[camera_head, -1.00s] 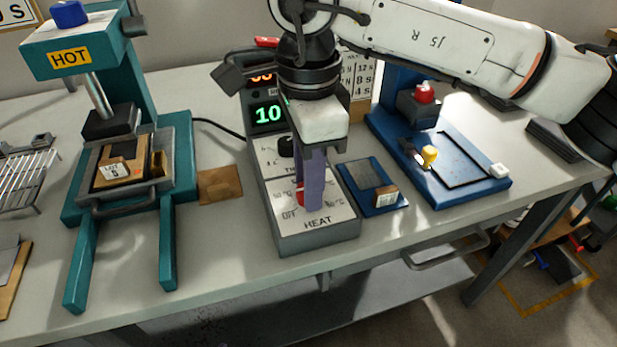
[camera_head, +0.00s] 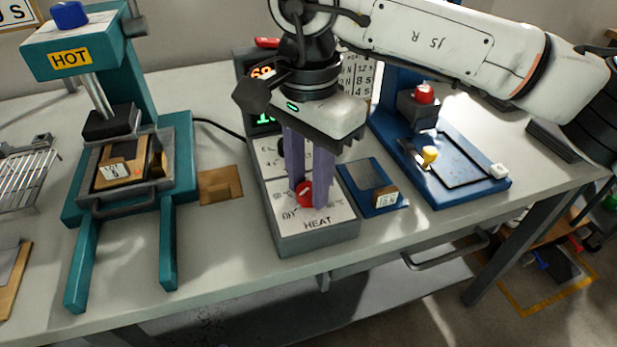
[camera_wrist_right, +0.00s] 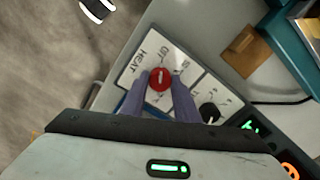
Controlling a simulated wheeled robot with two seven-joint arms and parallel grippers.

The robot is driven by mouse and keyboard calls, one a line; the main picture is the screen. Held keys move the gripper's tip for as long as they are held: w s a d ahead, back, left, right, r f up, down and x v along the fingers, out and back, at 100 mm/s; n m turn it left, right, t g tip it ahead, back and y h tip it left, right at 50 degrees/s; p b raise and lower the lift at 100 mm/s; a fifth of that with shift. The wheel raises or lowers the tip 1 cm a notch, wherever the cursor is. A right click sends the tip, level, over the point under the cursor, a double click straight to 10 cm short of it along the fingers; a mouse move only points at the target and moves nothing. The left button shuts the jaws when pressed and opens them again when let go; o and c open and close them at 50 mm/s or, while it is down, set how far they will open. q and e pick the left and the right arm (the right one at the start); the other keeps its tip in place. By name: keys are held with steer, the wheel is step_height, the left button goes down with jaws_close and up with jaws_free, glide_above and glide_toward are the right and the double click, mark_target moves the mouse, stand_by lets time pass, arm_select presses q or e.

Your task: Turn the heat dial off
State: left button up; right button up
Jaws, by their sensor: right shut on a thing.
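The red heat dial (camera_head: 305,194) sits on the sloped white face of the grey control box (camera_head: 305,245), above the printed word HEAT. My right gripper (camera_head: 308,203) reaches down from above with its two purple fingers on either side of the dial, shut on it. In the right wrist view the red dial (camera_wrist_right: 159,79) shows between the fingertips (camera_wrist_right: 160,80), with a pale pointer mark on it. The OFF label is printed beside the dial. The black timer knob (camera_wrist_right: 209,112) shows in the wrist view. My left gripper is not in view.
A teal press (camera_head: 130,170) marked HOT stands left of the box. A blue fixture (camera_head: 440,170) with red and yellow knobs stands right. A small blue plate (camera_head: 372,185) lies close to the box's right side. A brown piece (camera_head: 221,184) lies between press and box.

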mark_target(308, 188)
steer(key=shift+r, duration=0.1)
steer(key=o, duration=1.1)
step_height(308, 188, up, 10)
steer(key=shift+r+p, duration=0.1)
steer(key=shift+p, duration=0.55)
